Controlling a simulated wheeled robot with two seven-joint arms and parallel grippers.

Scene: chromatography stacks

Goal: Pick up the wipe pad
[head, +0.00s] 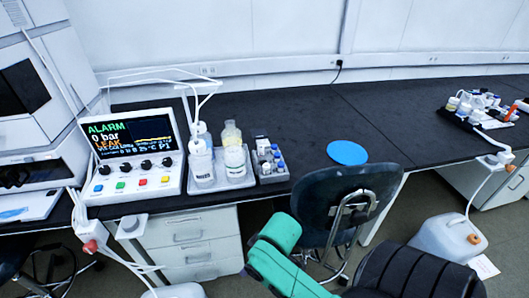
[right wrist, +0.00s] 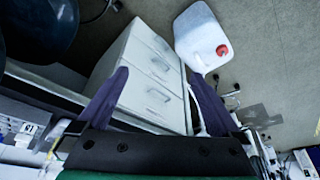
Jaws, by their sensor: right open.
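A flat, round blue pad, which looks like the wipe pad (head: 347,152), lies on the black bench top in the head view, right of the bottle trays and just behind the chair back. Nothing covers it. In the right wrist view my right gripper (right wrist: 156,76) is open, its two purple fingers spread wide with nothing between them. That view looks toward the floor and a white drawer cabinet; the pad does not show there. A green link of my arm shows at the bottom of the head view, but no fingers. My left gripper is not in view.
A dark chair (head: 345,195) stands at the bench's front edge. A display unit (head: 130,150) reading ALARM and LEAK, a bottle tray (head: 222,176) and a vial rack (head: 270,168) stand left of the pad. A white canister (right wrist: 201,36) is on the floor.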

